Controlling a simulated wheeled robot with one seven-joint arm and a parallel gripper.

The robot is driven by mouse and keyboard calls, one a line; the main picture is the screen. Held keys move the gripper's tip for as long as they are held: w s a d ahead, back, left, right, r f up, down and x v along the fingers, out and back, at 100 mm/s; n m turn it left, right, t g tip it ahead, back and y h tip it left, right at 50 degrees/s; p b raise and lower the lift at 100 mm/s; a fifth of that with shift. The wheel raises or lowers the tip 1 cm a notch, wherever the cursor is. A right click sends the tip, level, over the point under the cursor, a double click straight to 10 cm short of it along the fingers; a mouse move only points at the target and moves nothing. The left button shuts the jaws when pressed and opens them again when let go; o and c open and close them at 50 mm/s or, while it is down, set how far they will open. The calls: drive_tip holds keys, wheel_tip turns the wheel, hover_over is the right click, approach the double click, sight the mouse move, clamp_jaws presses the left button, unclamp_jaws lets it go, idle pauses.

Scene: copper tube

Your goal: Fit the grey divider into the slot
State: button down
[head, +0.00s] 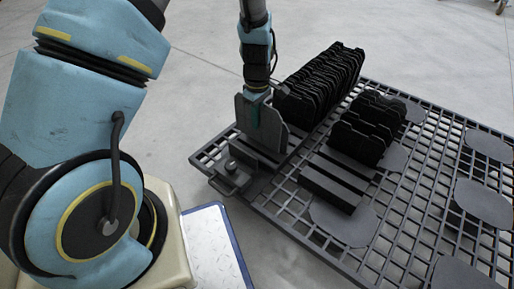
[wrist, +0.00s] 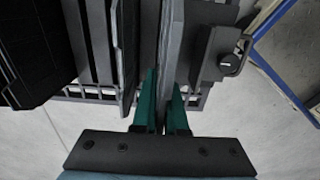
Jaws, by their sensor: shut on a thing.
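The grey divider (head: 271,126) is an upright thin plate at the near left end of the rack in the head view. My gripper (head: 256,112) is shut on its upper part. In the wrist view the green fingers of my gripper (wrist: 162,112) close on the divider (wrist: 170,60) from both sides, and it shows nearly edge-on. The slotted base (head: 262,153) lies under the divider, with parallel grey bars. The divider's lower edge is hidden among these bars, so I cannot tell whether it sits in the slot.
A row of black dividers (head: 322,82) stands just behind, close to my gripper. A second black group (head: 368,125) stands to the right, with bare slotted bars (head: 333,186) before it. A clamp block (head: 231,171) sits at the near corner. The grid table (head: 412,190) has flat round pads.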

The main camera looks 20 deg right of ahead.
sight(257, 140)
wheel_tip(257, 140, down, 8)
drive_tip(key=b, duration=0.3)
drive_tip(key=shift+f, duration=0.2)
drive_tip(key=c, duration=1)
unclamp_jaws()
drive_tip(key=shift+o, duration=0.2)
drive_tip(key=shift+r, duration=0.1)
